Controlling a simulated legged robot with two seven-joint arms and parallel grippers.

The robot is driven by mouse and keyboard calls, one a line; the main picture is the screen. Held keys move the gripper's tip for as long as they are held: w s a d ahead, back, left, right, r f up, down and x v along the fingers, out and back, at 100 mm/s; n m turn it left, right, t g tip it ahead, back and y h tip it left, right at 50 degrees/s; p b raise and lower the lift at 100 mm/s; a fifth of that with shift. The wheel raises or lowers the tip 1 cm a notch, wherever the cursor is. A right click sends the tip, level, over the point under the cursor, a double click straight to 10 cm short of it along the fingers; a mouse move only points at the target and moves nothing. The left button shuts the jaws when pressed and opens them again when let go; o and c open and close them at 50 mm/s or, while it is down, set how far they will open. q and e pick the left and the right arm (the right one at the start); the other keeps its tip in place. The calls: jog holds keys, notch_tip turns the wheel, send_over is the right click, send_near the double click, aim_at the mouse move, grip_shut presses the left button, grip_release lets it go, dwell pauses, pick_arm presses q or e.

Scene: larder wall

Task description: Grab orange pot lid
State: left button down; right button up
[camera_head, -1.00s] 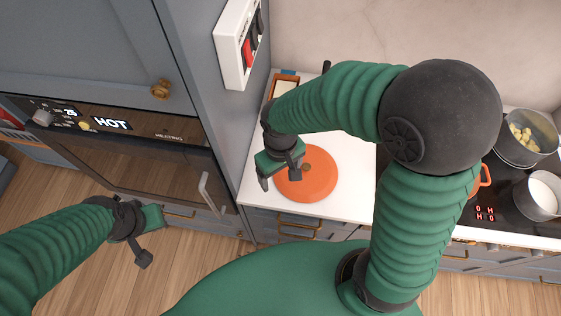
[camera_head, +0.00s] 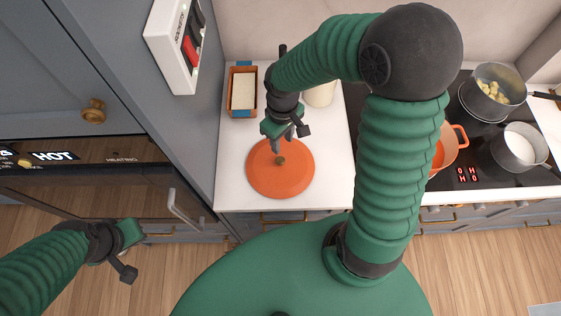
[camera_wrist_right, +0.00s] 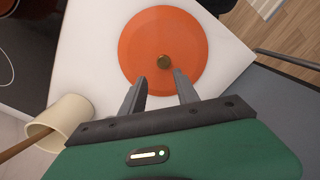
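The round orange pot lid (camera_head: 280,180) lies flat on the white counter, with a small brass-coloured knob (camera_head: 281,160) at its middle. It also shows in the right wrist view (camera_wrist_right: 150,35), with the knob (camera_wrist_right: 163,62) just beyond the fingertips. My right gripper (camera_head: 286,142) is over the far edge of the lid; in the right wrist view its fingers (camera_wrist_right: 160,78) are apart with nothing between them. My left gripper (camera_head: 132,255) is at the lower left, in front of the oven and far from the lid. Its fingers look spread and empty.
A loaf tin (camera_head: 233,112) stands at the back left of the counter. A cream crock (camera_wrist_right: 68,115) with a wooden handle is beside my right gripper. An orange pot (camera_head: 457,141) and saucepans (camera_head: 515,150) are on the hob at right. The tall cabinet bounds the counter at left.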

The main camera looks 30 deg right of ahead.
aim_at(280, 159)
jog(key=f, duration=1)
jog(key=shift+a+f, duration=0.15)
jog(key=shift+a, duration=0.25)
jog(key=shift+s+d+f, duration=0.1)
jog(key=shift+d+f, duration=0.1)
jog(key=shift+a, duration=0.35)
grip_shut()
jog(key=shift+d+r, duration=0.1)
jog(key=shift+d, duration=0.05)
